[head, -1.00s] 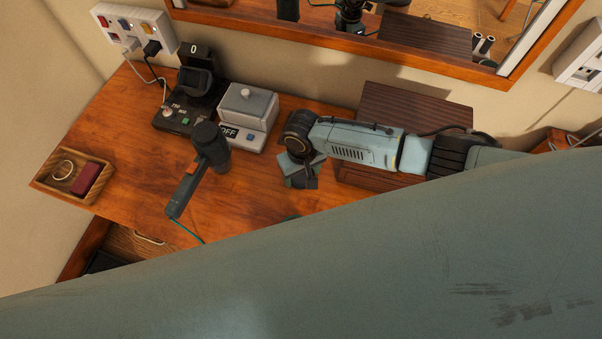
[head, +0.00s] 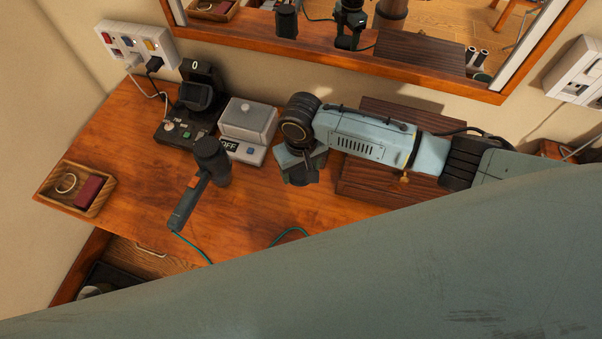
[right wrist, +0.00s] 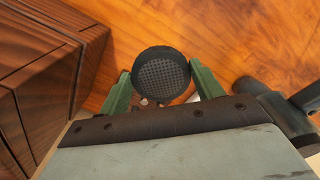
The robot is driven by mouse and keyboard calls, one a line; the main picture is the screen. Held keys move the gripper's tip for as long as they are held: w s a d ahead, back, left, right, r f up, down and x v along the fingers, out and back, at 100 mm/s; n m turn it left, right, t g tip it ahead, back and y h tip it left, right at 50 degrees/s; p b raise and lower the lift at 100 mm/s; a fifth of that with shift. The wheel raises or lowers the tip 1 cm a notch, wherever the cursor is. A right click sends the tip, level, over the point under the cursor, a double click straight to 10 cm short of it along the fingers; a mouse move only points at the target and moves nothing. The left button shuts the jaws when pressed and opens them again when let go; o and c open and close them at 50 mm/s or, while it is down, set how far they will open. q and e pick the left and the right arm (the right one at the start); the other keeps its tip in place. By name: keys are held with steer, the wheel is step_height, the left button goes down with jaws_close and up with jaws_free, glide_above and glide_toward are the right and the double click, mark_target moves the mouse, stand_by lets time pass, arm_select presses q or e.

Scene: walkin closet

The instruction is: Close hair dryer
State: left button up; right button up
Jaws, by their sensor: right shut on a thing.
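A dark barrel and handle, probably the hair dryer (right wrist: 280,112), show at the right edge there. My left gripper is not in view.
A black device (head: 185,128) and a white box marked OFF (head: 247,122) stand behind the dryer. A wooden tray (head: 75,188) is at left, a dark ridged wooden box (head: 362,185) at right. An open drawer (head: 125,262) is below. My own grey link covers the front.

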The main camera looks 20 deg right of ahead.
steer(key=shift+r, duration=0.3)
steer(key=shift+w+d+r, duration=0.15)
steer(key=shift+w, duration=0.05)
arm_select(q)
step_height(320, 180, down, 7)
steer(key=b, duration=0.7)
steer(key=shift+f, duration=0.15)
arm_select(e)
steer(key=w+d+r+m, duration=0.1)
steer(key=d+r, duration=0.3)
steer(key=r, duration=0.3)
steer(key=d+r+m, duration=0.1)
steer(key=d+r, duration=0.3)
steer(key=r, duration=0.4)
steer(key=shift+w+d+r, duration=0.15)
steer(key=shift+w+r, duration=0.15)
steer(key=shift+w, duration=0.05)
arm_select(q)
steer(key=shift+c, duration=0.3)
